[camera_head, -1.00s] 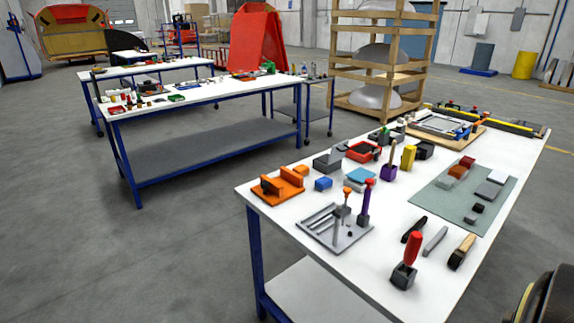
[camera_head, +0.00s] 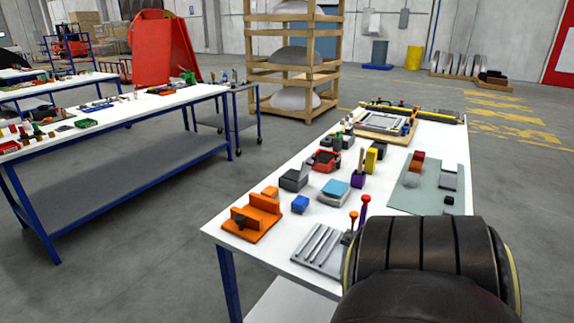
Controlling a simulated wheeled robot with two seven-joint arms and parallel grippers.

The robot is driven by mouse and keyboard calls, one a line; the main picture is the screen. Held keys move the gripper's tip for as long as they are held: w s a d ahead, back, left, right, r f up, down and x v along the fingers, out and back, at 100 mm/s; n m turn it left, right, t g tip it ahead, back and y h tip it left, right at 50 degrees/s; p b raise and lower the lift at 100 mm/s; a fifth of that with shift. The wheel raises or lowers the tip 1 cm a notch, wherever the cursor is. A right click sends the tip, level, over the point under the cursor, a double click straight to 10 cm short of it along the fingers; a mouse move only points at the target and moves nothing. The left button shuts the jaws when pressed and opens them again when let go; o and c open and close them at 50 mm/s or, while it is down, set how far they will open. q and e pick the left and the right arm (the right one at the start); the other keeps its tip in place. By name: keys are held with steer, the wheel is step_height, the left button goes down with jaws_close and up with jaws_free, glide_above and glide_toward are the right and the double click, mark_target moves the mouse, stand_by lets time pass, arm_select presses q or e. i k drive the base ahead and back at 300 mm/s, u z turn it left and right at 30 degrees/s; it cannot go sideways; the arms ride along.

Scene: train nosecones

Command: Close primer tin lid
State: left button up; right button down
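No object can be told for certain as the primer tin or its lid. Small items stand on the near white table (camera_head: 225,232): a dark grey box (camera_head: 293,180), a blue-topped grey block (camera_head: 334,191), a red and black tray-like item (camera_head: 324,160) and a small blue block (camera_head: 300,204). A large black ribbed part, likely my own arm, fills the lower right and hides the table's front right. Neither gripper shows.
An orange fixture (camera_head: 255,217) sits at the table's left corner, with a grooved grey plate (camera_head: 317,246) to its right. A green mat (camera_head: 403,199) lies at right. Another workbench (camera_head: 150,104) stands left, with open floor between. A wooden rack (camera_head: 295,60) stands behind.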

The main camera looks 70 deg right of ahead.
mark_target(307, 164)
steer(key=z, duration=0.9)
steer(key=i, duration=1.2)
steer(key=z, duration=1.25)
